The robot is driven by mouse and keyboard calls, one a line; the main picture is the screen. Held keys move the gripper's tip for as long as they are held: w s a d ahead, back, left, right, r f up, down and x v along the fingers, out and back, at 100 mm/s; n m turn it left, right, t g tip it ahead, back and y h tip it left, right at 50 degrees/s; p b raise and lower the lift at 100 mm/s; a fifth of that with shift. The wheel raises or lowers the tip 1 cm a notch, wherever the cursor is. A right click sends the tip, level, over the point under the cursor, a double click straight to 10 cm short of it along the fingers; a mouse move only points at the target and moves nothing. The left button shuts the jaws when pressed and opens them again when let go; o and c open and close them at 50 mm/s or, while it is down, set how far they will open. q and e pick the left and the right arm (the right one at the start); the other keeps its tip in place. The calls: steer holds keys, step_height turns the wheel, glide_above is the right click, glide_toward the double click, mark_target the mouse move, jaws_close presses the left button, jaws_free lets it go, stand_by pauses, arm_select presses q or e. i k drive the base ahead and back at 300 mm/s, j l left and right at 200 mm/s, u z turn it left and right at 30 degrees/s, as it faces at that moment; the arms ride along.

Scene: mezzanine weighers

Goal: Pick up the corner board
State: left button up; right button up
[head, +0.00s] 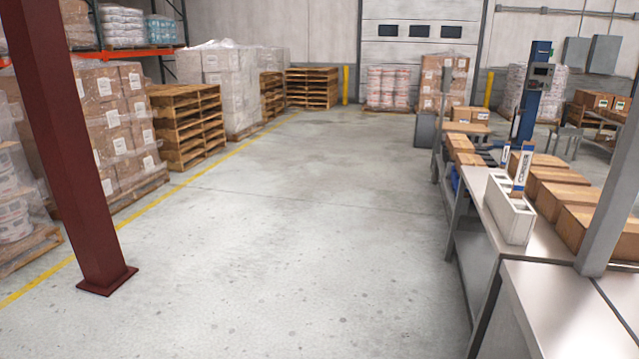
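A narrow upright piece with white faces and dark blue lettering, which looks like the corner board (521,171), stands on end in a white open-topped holder (517,224). The holder has several compartments in a row and sits at the left edge of the metal bench (545,240) on the right. The piece rises from a compartment towards the far end of the holder; its lower end is hidden inside. The lettering is too small to read surely. Neither of my grippers is in view.
Cardboard boxes (566,233) line the bench right of the holder. A grey post (612,190) rises at the near bench. A dark red column (75,150) stands at left, near stacked pallets (187,128). The concrete floor (290,230) between is clear.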

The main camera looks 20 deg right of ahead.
mark_target(525, 165)
steer(key=i+l+z, duration=0.2)
steer(key=i+z, duration=0.3)
steer(key=i, duration=0.35)
steer(key=i+j+z, duration=0.1)
steer(key=i+z, duration=0.4)
steer(key=i, duration=0.35)
steer(key=i+z, duration=0.2)
steer(key=i, duration=0.55)
steer(key=i+j+z, duration=0.15)
steer(key=i, duration=0.65)
